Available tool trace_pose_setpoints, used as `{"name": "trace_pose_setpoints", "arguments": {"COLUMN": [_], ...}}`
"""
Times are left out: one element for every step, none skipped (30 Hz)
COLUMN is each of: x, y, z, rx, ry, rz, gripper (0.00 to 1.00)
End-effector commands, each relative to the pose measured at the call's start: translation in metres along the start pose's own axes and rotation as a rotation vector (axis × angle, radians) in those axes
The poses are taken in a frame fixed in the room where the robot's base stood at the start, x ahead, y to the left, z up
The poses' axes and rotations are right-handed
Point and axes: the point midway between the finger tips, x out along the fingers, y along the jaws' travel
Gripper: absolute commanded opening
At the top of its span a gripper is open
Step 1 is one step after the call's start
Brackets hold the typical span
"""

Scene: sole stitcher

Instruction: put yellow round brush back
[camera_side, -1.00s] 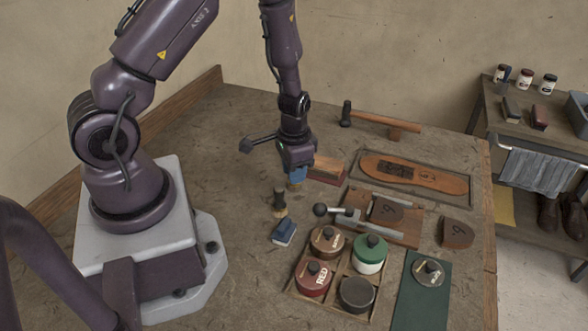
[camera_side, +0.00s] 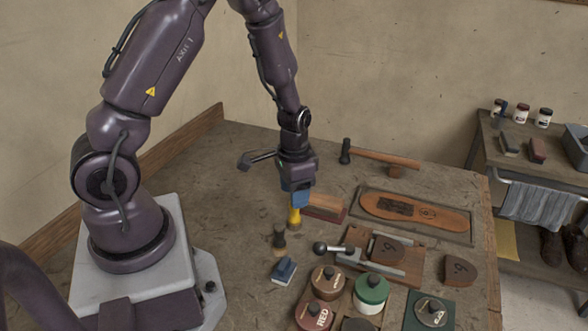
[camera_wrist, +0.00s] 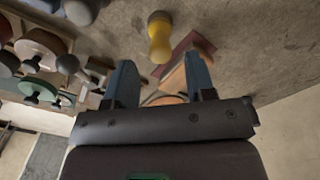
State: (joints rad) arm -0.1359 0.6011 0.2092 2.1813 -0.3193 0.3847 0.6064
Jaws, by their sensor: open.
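The yellow round brush (camera_side: 295,215) stands upright on the bench, just below my gripper (camera_side: 296,198) in the side view. Its lower end is a darker tan band. In the wrist view the yellow brush (camera_wrist: 160,42) lies beyond the two blue fingers, centred between them and apart from both. My gripper (camera_wrist: 161,75) is open with nothing between its fingers. In the side view the top of the brush is close to or partly hidden by the fingers.
A wooden block brush (camera_side: 325,207) lies just right of the yellow brush. A dark round brush (camera_side: 279,237) and a blue-handled brush (camera_side: 284,270) are in front. The hammer (camera_side: 380,156) and sole (camera_side: 415,210) are further right. Bench left of the brushes is clear.

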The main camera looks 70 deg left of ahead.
Motion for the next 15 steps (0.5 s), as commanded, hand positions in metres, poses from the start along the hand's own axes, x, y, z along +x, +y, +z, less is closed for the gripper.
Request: {"name": "trace_pose_setpoints", "arguments": {"x": [-0.013,-0.019,-0.028,-0.034,-0.039,-0.046,-0.05,-0.054,-0.059,-0.062,-0.064,-0.067,-0.07,-0.073,-0.08], "y": [0.0,0.001,0.0,0.0,0.001,0.001,0.0,0.0,0.0,0.0,0.0,0.001,0.001,0.002,0.005], "z": [-0.001,-0.001,-0.001,-0.001,0.0,0.0,0.0,0.0,0.0,0.0,0.0,0.0,0.0,0.0,0.0], "rx": [0.001,0.002,0.001,0.001,0.001,0.001,0.001,0.001,0.0,0.0,0.0,0.001,0.001,0.0,0.0], "ry": [0.006,0.005,0.005,0.006,0.004,0.004,0.004,0.003,0.002,0.003,0.001,0.001,0.004,0.009,0.018], "rz": [-0.001,-0.001,-0.001,-0.001,0.0,0.0,0.0,0.0,0.0,0.0,0.0,0.001,0.001,0.002,0.006], "gripper": [0.5,0.5,0.5,0.5,0.5,0.5,0.5,0.5,0.5,0.5,0.5,0.5,0.5,0.5,0.5]}}
